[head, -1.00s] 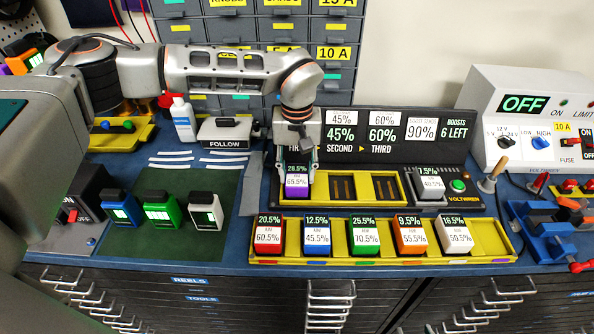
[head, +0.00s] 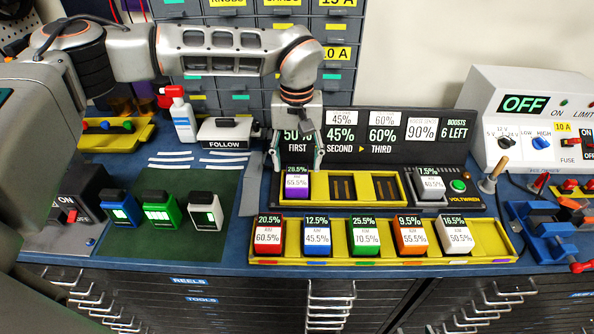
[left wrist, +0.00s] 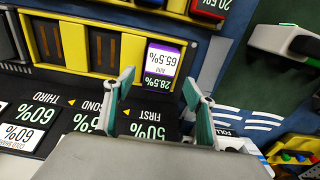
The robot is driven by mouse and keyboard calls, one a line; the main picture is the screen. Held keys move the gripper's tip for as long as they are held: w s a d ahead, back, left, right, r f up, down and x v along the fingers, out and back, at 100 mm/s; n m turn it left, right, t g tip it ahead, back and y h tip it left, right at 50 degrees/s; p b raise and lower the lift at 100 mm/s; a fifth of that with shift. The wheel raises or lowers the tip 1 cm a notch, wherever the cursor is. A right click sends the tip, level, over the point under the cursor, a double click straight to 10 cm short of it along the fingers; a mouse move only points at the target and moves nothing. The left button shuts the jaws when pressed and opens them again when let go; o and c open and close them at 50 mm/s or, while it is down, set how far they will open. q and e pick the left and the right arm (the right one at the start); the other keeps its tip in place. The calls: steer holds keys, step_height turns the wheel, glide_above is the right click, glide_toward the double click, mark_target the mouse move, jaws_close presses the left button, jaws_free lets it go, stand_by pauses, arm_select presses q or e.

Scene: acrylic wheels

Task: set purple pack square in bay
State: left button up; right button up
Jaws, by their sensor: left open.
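The purple pack (head: 297,183), with a white 65.5% label and a dark 28.5% strip, stands in the leftmost bay of the yellow-framed dock (head: 350,203). In the left wrist view the purple pack (left wrist: 163,60) looks roughly in line with the yellow frame (left wrist: 77,45); I cannot tell whether it is fully seated. My left gripper (head: 297,166) is open and empty above and just behind the pack. In the left wrist view its two fingertips (left wrist: 157,80) are spread apart, clear of the pack. My right gripper is not in view.
The two other dock bays (head: 369,188) are empty. A yellow tray (head: 480,257) of several coloured packs lies in front. A black sign panel (head: 400,137) stands behind the dock. A grey pack (head: 431,183) sits to the right. Three packs stand on the green mat (head: 165,235) at left.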

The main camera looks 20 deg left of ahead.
mark_target(297, 176)
arm_select(q)
step_height(297, 176, up, 8)
steer(key=shift+r, duration=0.1)
stand_by(0.4)
steer(key=shift+s, duration=0.15)
